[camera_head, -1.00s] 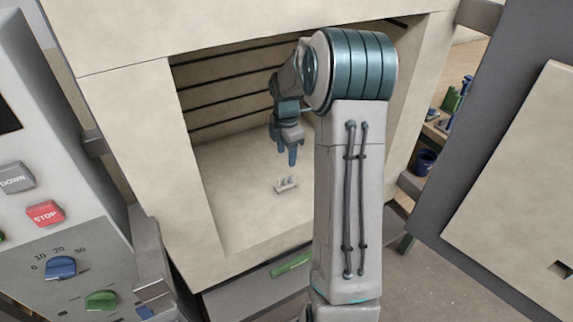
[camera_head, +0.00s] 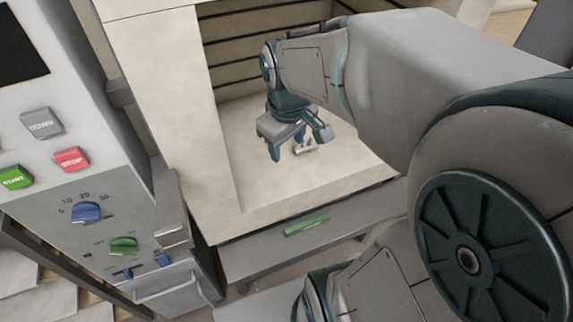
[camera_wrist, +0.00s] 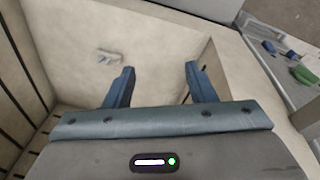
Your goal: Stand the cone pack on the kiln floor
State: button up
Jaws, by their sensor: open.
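The cone pack (camera_head: 304,148) is a small pale piece with short stubs on the kiln floor (camera_head: 262,190). It also shows in the wrist view (camera_wrist: 109,56), up and left of my fingers and apart from them. My gripper (camera_head: 300,150) is inside the kiln opening, open and empty; in the wrist view its two blue fingers (camera_wrist: 158,80) are spread with bare surface between them. In the head view my gripper stands in front of part of the pack. I cannot tell whether the pack is upright.
The kiln's left front wall (camera_head: 175,100) and dark-slotted back wall (camera_head: 265,55) bound the space. A control panel with a red stop button (camera_head: 71,159) stands at left. A green handle (camera_head: 307,225) sits below the opening. The kiln floor around the pack looks clear.

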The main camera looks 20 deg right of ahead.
jog(key=s+a+m, duration=0.2)
jog(key=s+m, duration=0.2)
jog(key=s, duration=0.2)
jog(key=shift+s+a+f+m+t+y, duration=0.15)
jog(key=shift+s+f+m+t+y, duration=0.15)
jog(key=shift+f, duration=0.15)
